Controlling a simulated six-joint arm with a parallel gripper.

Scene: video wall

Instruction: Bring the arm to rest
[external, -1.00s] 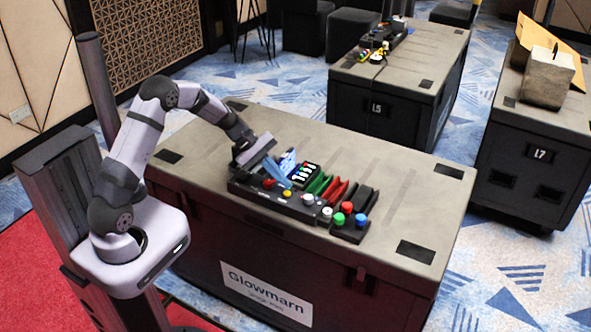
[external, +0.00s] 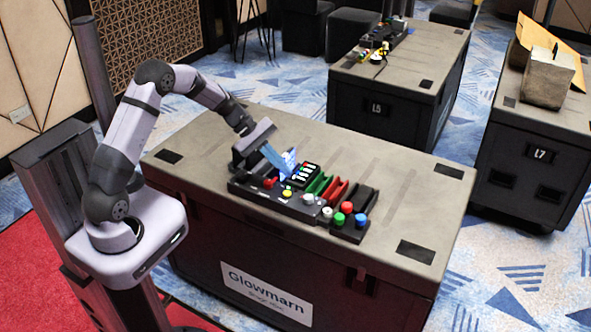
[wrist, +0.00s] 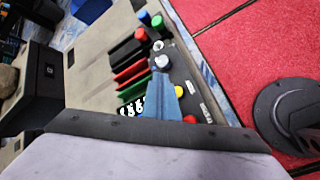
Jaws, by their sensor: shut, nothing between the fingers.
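My gripper (external: 280,165) is above the left part of a dark control console on the black case. Its blue fingers are together with nothing between them. In the wrist view the shut fingers (wrist: 162,92) point over the console, hiding part of it. I cannot tell how far the fingertips are above the console.
Knobs with white, green, red and blue tops (external: 347,207) stand at the console's right end. The case top (external: 400,195) is bare to the right and behind. Cases L5 (external: 400,75) and L7 (external: 535,125) stand farther back. Red carpet (external: 40,270) lies around my base.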

